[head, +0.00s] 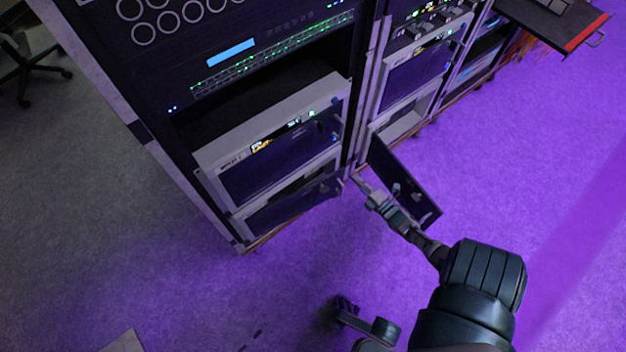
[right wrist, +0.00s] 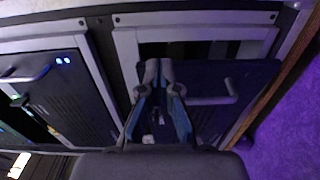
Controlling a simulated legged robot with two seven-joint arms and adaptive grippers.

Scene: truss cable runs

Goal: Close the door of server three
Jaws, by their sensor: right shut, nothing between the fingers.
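My right gripper (head: 358,182) is shut and empty, just left of this door and close to the rack's front corner. In the right wrist view the shut fingers (right wrist: 160,68) point at the rack front. A dark door panel (right wrist: 243,90) with a bar handle (right wrist: 218,97) is just right of and behind them. I cannot tell whether the fingers touch it. No label reading server three is legible. My left gripper is not in view.
The left column holds a server with a tinted front (head: 275,165) and a lower door (head: 290,210) that looks ajar. A tray with a red edge (head: 560,25) juts out at top right. A chair (head: 35,65) stands far left. The purple-lit floor (head: 540,180) is clear at right.

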